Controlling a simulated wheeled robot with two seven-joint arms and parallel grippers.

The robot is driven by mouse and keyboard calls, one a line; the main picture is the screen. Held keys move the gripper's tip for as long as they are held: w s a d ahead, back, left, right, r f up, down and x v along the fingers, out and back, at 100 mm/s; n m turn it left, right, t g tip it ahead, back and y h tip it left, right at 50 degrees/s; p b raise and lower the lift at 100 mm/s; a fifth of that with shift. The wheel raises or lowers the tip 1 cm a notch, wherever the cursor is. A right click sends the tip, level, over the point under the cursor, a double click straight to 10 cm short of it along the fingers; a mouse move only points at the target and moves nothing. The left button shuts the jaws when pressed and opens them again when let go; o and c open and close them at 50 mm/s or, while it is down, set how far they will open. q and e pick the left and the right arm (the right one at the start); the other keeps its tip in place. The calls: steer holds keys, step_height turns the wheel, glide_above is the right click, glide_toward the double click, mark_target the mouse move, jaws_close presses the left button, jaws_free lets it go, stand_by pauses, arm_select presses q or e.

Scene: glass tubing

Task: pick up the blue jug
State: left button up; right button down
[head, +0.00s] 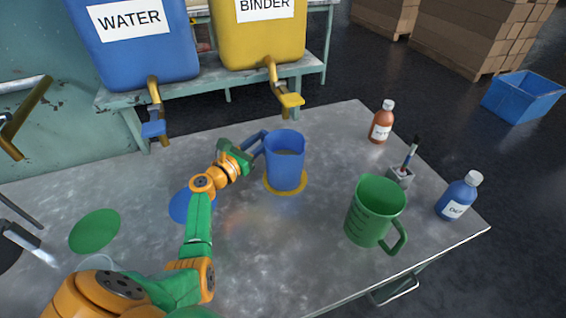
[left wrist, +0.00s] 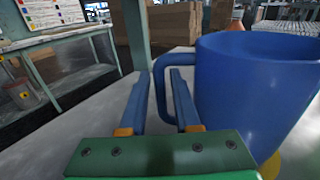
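The blue jug (head: 286,165) stands upright on a yellow disc (head: 299,188) near the middle of the table. Its handle points left, toward my left gripper (head: 257,143). In the left wrist view the jug (left wrist: 255,90) fills the right side. My left gripper (left wrist: 160,85) is open there, with its two blue fingers apart and the jug's handle (left wrist: 160,95) showing between them. A gap shows between the left finger and the handle. Whether the right finger touches the handle I cannot tell. My right gripper is in neither view.
A green jug (head: 370,222), a brown bottle (head: 381,122), a brush holder (head: 400,177) and a blue bottle (head: 457,198) stand to the right. Behind are the water tank (head: 140,60) and binder tank (head: 260,45) with taps. The front middle of the table is clear.

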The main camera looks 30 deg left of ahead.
arm_select(q)
jaws_close()
stand_by(1.4)
